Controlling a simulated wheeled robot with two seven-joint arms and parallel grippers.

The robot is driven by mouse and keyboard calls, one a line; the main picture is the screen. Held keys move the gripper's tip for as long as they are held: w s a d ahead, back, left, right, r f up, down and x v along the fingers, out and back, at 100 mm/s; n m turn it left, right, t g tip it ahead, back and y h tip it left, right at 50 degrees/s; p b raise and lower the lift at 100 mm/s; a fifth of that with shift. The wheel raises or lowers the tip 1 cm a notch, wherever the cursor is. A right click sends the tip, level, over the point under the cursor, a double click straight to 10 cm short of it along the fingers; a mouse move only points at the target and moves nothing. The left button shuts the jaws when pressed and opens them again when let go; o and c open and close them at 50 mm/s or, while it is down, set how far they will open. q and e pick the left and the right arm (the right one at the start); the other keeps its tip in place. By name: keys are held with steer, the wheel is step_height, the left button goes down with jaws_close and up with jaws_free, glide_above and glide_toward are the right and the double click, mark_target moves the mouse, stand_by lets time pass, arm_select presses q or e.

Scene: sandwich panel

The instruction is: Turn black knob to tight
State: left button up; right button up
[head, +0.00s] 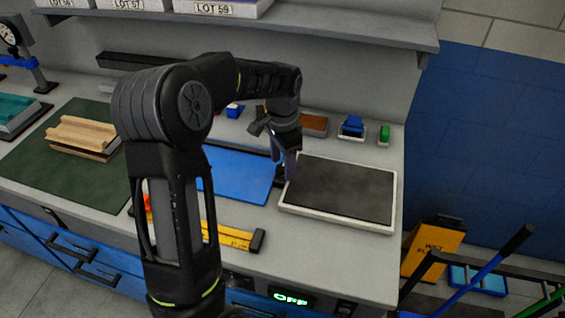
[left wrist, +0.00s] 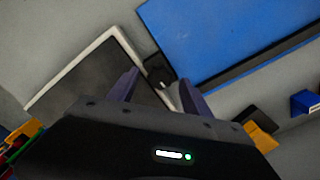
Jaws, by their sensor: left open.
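My left gripper (head: 284,165) is open over the gap between the blue panel (head: 240,174) and a white-rimmed dark plate (head: 340,190). In the left wrist view its two purple-grey fingers (left wrist: 158,84) stand apart with nothing held. A small black piece, which looks like the black knob (left wrist: 158,70), shows beyond and between the fingertips, beside the corner of the blue panel (left wrist: 220,45). In the head view the knob is mostly hidden by the gripper. I cannot tell its turn position or whether the fingers touch it. My right gripper is in neither view.
A yellow tool (head: 232,236) with a black end lies at the bench front, near a green lit display (head: 291,298). Small blocks and a green piece (head: 384,134) stand at the back. A shelf (head: 300,28) overhangs the bench. A green mat (head: 60,160) lies left.

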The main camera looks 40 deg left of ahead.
mark_target(282, 167)
arm_select(q)
step_height(282, 167, up, 7)
steer(key=shift+r+b, duration=0.2)
steer(key=shift+b, duration=0.15)
steer(key=shift+f, duration=0.1)
stand_by(0.4)
